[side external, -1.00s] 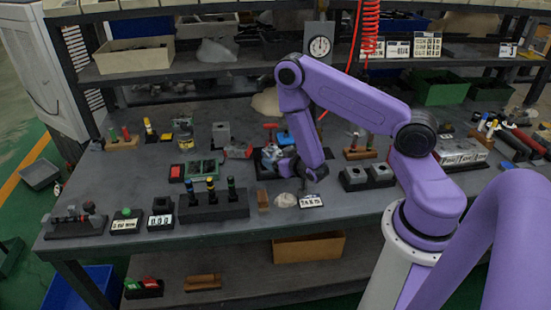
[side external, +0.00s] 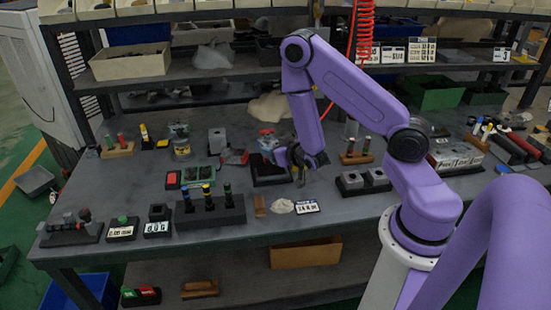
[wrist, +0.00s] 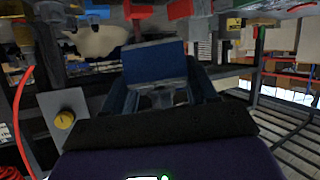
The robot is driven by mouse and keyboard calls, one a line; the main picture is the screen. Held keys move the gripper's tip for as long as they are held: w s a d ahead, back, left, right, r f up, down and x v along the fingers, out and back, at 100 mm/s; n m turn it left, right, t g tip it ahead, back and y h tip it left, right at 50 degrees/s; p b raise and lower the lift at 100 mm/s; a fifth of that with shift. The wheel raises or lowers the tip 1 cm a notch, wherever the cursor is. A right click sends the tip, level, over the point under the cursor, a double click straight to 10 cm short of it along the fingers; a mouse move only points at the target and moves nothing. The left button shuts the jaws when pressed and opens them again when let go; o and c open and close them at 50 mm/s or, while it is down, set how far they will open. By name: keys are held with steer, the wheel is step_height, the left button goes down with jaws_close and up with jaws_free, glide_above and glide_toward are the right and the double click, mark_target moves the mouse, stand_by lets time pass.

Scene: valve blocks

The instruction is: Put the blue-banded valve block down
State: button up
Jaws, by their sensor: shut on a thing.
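My gripper (side external: 281,155) is left of the middle of the workbench in the side view, tilted with its jaws toward the left. It is shut on the valve block (side external: 269,146), a small grey and blue piece partly hidden by the jaws. In the wrist view, a blue face of the block (wrist: 155,62) shows between the dark fingers (wrist: 160,98). A black base (side external: 271,176) lies just below the held block. I cannot tell whether the block touches it. A red part (side external: 266,132) shows just above the block.
A long black holder (side external: 211,212) with several coloured-top pegs stands front left. Twin grey blocks on a black base (side external: 363,181) stand to the right. A label card (side external: 306,207) and a pale lump (side external: 281,206) lie in front. Open bench remains around the front.

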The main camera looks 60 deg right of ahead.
mark_target(270, 137)
steer(key=shift+a+r, duration=0.1)
steer(key=shift+r, duration=1.8)
steer(key=w+a+r+n+t+y, duration=0.1)
steer(key=a+r+n+y, duration=0.1)
steer(key=a, duration=0.4)
steer(key=a+r+n+y, duration=0.1)
steer(key=a+n+y, duration=0.15)
steer(key=a, duration=0.35)
steer(key=d+f+m+h, duration=0.1)
steer(key=d, duration=0.3)
steer(key=d+f+m+h, duration=0.1)
steer(key=d+m+h, duration=0.1)
steer(key=d, duration=0.2)
steer(key=s+d+m+g+h, duration=0.1)
steer(key=d, duration=0.3)
steer(key=shift+d+f+m+h, duration=0.1)
steer(key=shift+f+m+h, duration=0.15)
steer(key=shift+f, duration=0.15)
steer(key=shift+f, duration=4.8)
steer(key=shift+f, duration=0.15)
steer(key=o, duration=1.5)
steer(key=shift+o, duration=0.2)
